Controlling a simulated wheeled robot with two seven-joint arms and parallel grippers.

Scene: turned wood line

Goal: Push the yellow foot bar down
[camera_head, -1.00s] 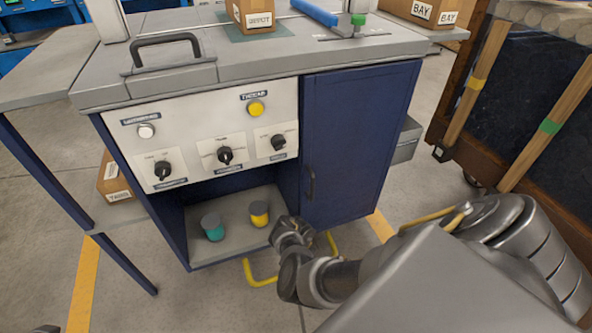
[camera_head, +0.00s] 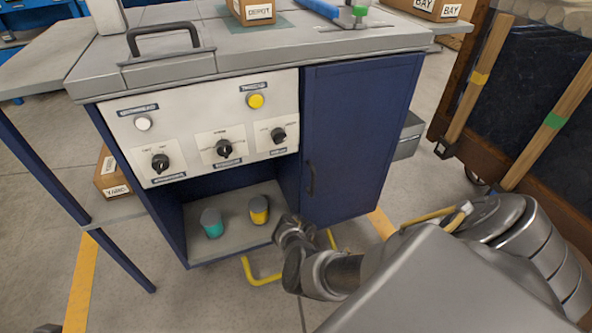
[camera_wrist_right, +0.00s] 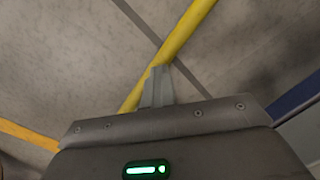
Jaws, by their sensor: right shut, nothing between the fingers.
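The yellow foot bar (camera_head: 262,281) sticks out low at the front of the blue cabinet, close above the floor. My right arm hides its middle. In the right wrist view the bar (camera_wrist_right: 184,34) runs diagonally behind the fingertips. My right gripper (camera_wrist_right: 158,72) is shut and empty, its tips overlapping the bar in that view; I cannot tell whether they touch it. In the head view the right gripper (camera_head: 290,230) is low in front of the cabinet, and its fingertips are hard to make out. My left gripper is not in view.
The cabinet's open shelf (camera_head: 235,234) holds a teal-sided can (camera_head: 212,228) and a yellow-sided can (camera_head: 259,215), just left of my right gripper. A control panel (camera_head: 200,125) is above. A cart with wooden poles (camera_head: 480,80) stands at the right.

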